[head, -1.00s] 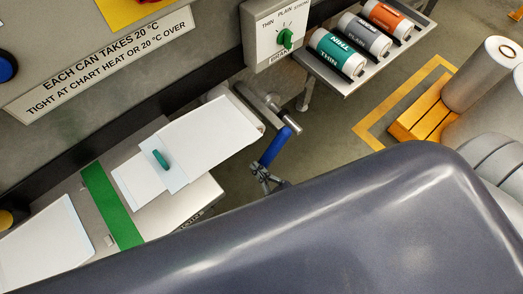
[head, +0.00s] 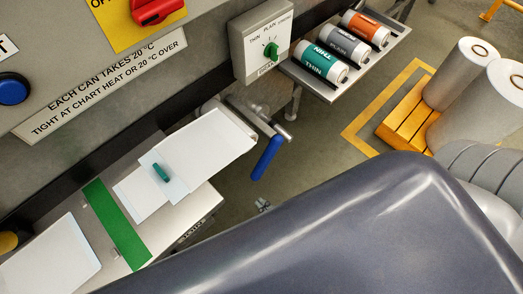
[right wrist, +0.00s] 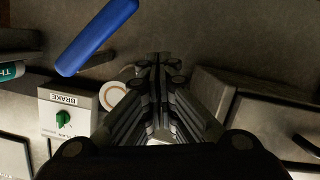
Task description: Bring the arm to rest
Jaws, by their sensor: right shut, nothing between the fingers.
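My right gripper (head: 263,205) shows only as small fingertips above the edge of my own large grey arm link in the head view. It is apart from the blue lever handle (head: 267,158), just below its lower end. In the right wrist view my right gripper (right wrist: 160,62) has its fingers together with nothing between them, and the blue handle (right wrist: 95,37) is off to the upper left, not touching them. My left gripper is not in view. Most of my right arm's far side is hidden behind the grey link.
A brake dial box (head: 262,45) with a green knob sits above the lever. A shelf (head: 325,92) holds the green, grey and orange rolls. A white sheet (head: 205,140) lies on the machine table. Large white rolls (head: 455,75) stand at right, near a yellow floor line.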

